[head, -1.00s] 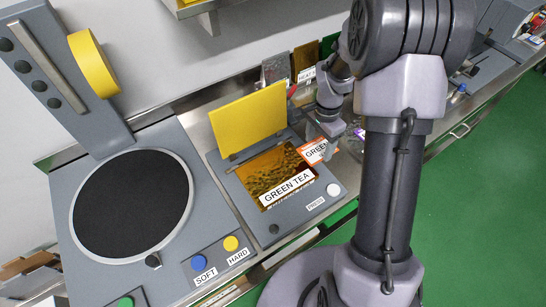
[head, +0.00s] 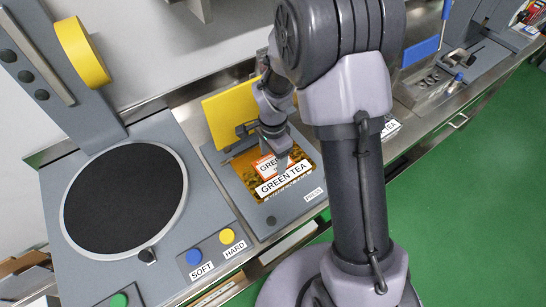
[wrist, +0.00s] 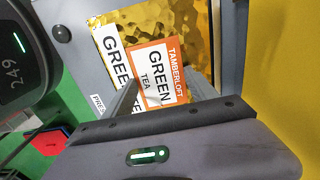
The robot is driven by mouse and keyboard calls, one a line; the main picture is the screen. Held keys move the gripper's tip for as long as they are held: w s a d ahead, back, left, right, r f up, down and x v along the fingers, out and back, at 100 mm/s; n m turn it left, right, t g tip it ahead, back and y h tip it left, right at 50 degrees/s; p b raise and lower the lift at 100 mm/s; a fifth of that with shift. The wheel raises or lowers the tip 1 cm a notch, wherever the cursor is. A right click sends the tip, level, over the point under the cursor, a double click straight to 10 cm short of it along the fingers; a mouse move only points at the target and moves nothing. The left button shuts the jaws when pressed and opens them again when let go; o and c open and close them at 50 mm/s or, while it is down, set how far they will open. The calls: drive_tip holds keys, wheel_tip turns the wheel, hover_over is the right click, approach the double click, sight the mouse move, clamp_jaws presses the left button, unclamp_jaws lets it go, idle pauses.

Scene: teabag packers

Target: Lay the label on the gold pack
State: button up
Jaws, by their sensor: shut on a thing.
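The gold pack (head: 303,153) lies flat on a grey press station in the head view, with a white GREEN TEA strip (head: 284,180) printed along its front side. It also shows in the wrist view (wrist: 200,28). My gripper (head: 279,160) is shut on the orange and white label (head: 266,166), which reads TAMBERLOFT GREEN TEA in the wrist view (wrist: 174,58). The label is over the gold pack, beside the printed strip. I cannot tell whether it touches the pack. My gripper hides part of the label and pack.
The yellow press lid (head: 224,110) stands raised behind the pack, close to my gripper. A grey machine with a round black pad (head: 125,199) stands at the left, with blue and yellow buttons in front. The green floor (head: 470,220) is clear at the right.

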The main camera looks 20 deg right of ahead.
drive_tip(key=o, duration=1.3)
drive_tip(key=shift+f, duration=0.1)
wheel_tip(320, 180, up, 13)
drive_tip(key=p, duration=0.4)
wheel_tip(320, 180, up, 8)
drive_tip(key=n+t, duration=0.2)
drive_tip(key=n, duration=0.1)
hover_over(273, 163)
drive_tip(key=s+a, duration=0.1)
drive_tip(key=s, duration=0.3)
drive_tip(key=s+a+r+n+t, duration=0.1)
drive_tip(key=s+r+n, duration=0.1)
drive_tip(key=s, duration=0.3)
drive_tip(key=s+r+n+t+y, duration=0.1)
drive_tip(key=s+r+n, duration=0.1)
drive_tip(key=s, duration=0.3)
drive_tip(key=s+a+r+n+t+y, duration=0.1)
drive_tip(key=s+r+n, duration=0.2)
drive_tip(key=s+r, duration=0.1)
drive_tip(key=shift+s+a+r+t, duration=0.2)
drive_tip(key=shift+s+a+t, duration=0.2)
drive_tip(key=shift+s, duration=0.1)
